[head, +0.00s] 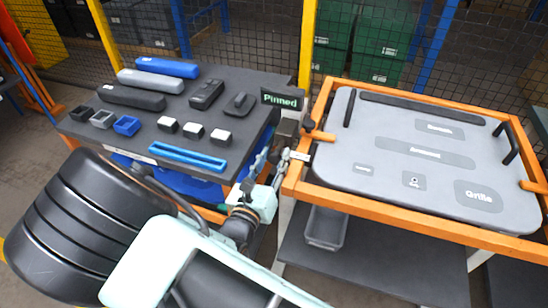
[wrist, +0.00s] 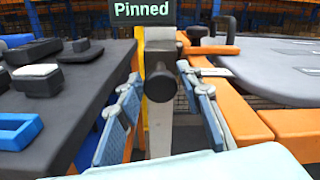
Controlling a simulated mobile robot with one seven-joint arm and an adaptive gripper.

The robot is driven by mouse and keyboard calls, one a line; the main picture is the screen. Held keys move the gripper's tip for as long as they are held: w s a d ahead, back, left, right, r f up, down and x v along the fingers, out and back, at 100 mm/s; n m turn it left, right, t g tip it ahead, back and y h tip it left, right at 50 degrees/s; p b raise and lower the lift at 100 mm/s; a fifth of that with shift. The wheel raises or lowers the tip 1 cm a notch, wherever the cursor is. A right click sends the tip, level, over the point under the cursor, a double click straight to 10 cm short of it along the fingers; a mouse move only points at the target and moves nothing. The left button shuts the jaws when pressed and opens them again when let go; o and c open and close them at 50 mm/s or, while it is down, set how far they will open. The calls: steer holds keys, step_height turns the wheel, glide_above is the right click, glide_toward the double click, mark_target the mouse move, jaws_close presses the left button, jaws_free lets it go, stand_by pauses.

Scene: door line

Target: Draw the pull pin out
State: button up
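The pull pin shows in the wrist view as a black round knob (wrist: 160,82) on a grey post, below the "Pinned" sign (wrist: 142,10). My gripper (wrist: 162,92) is open, one blue-padded finger on each side of the knob in the picture. I see no contact, and cannot tell how far the tips are from the knob. In the head view my gripper (head: 291,158) is between the dark table and the orange frame, below the "Pinned" sign (head: 281,99). The pin's shaft is hidden.
A dark table (head: 90,132) with blocks and trays stands left. A grey door panel (head: 345,170) lies in an orange frame (head: 375,212) close on the right. The gap between table and frame is narrow.

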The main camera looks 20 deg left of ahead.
jaws_close()
steer(key=s+p, duration=0.1)
steer(key=s, duration=0.1)
steer(key=shift+s+a+r, duration=0.1)
steer(key=shift+s+a, duration=0.05)
steer(key=shift+s, duration=0.55)
steer(key=shift+o, duration=0.4)
jaws_free()
